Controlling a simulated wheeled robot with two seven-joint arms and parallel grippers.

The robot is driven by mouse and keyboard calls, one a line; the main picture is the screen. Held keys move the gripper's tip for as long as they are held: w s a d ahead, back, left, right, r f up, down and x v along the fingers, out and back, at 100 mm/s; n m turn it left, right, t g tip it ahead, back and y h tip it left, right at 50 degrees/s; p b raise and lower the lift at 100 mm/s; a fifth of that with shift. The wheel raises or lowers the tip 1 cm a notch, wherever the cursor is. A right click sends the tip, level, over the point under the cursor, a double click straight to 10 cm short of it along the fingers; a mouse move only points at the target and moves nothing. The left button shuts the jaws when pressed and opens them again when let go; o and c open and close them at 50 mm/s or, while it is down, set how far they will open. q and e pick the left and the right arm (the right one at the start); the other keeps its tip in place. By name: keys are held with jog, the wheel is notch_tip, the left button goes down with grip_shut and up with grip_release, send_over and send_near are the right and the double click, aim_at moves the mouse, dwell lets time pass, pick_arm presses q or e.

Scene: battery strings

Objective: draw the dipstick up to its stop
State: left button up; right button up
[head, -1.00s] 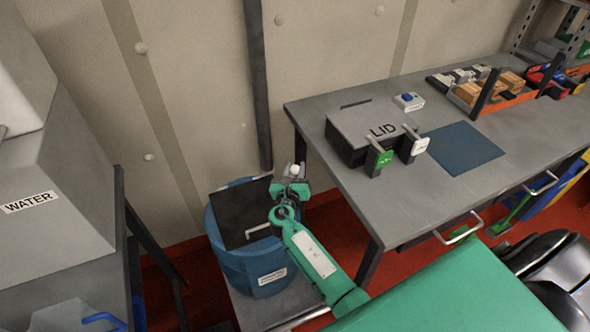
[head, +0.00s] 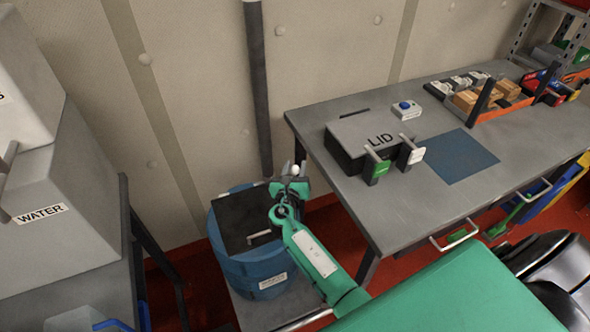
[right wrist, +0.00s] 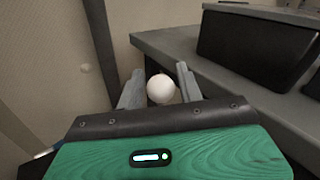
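My right gripper (right wrist: 161,84) has one finger on each side of the knob (right wrist: 161,90). The fingers look to be in contact with it. In the head view the right gripper (head: 293,178) is above the drum's right edge. The stick below the knob is hidden by the gripper, so I cannot tell how far out it is. My left gripper is not in view.
The drum has a dark lid (head: 236,212) with a pale handle. A grey workbench (head: 352,205) stands close on the right, with a box marked LID (head: 350,138). A container marked WATER (head: 60,250) is on the left. A dark pipe (head: 257,90) runs down the wall behind.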

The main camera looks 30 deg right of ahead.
jog(key=shift+o, duration=0.7)
jog(key=shift+s, duration=0.1)
jog(key=shift+s+a+f, duration=0.15)
jog(key=b+v, duration=0.2)
jog(key=v, duration=1.1)
jog(key=shift+a+b, duration=0.15)
jog(key=shift+b, duration=0.25)
jog(key=shift+s, duration=0.15)
